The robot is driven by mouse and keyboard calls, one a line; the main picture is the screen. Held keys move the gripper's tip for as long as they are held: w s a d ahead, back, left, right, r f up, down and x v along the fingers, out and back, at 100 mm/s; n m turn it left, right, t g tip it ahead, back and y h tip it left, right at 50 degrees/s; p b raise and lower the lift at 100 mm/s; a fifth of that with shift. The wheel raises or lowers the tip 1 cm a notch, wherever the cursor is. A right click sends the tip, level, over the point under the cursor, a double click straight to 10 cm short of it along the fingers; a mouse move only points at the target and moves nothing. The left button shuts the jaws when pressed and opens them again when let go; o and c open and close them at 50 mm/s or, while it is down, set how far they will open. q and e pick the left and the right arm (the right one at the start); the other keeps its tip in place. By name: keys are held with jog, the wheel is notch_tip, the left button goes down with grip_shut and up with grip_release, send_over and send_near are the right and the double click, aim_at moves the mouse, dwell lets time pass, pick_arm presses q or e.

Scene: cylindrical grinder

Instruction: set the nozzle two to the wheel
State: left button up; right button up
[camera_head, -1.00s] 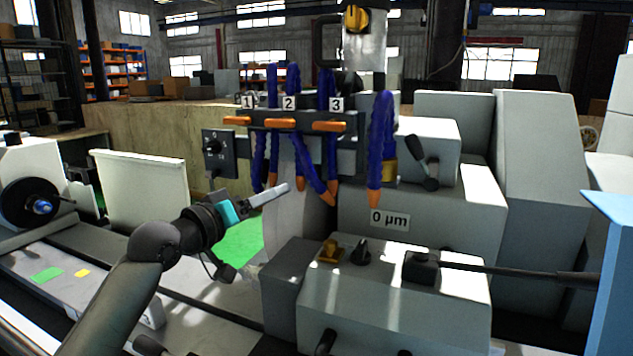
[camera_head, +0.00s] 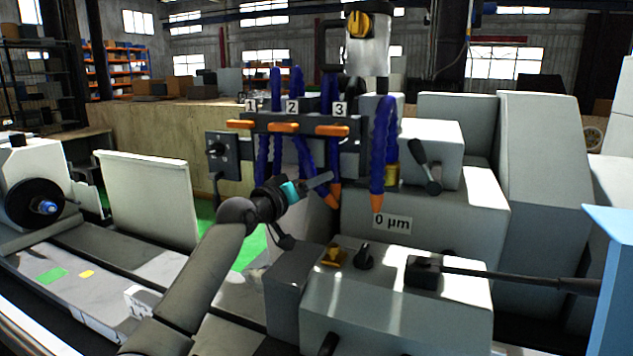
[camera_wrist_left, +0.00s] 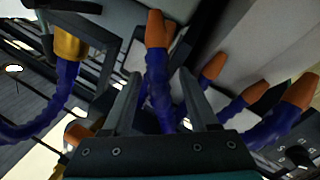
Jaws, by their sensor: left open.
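Blue hoses with orange tips hang below the plates marked 1, 2 and 3. The hose under plate 2, nozzle two (camera_head: 305,154), slants down to the right. Its orange tip is close to nozzle three's (camera_head: 334,150). My left gripper (camera_head: 328,177) is open beside these hoses, partly covering them. In the left wrist view its fingers (camera_wrist_left: 162,85) stand on either side of a blue hose (camera_wrist_left: 157,75) whose orange tip points up; which number it is, I cannot tell there. A pale surface (camera_head: 298,228) below the hoses may be the wheel or its guard. My right gripper is not in view.
Orange levers (camera_head: 284,127) sit under the number plates. A separate hose (camera_head: 382,150) hangs to the right. A control box with knobs (camera_head: 395,310) and a long rod stands in front. In the left wrist view, other orange-tipped hoses (camera_wrist_left: 233,106) are close on the right.

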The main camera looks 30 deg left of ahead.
pick_arm(q)
jog(key=shift+w+d, duration=0.1)
jog(key=shift+w, duration=0.3)
jog(key=shift+c, duration=0.2)
grip_shut()
dwell(1.1)
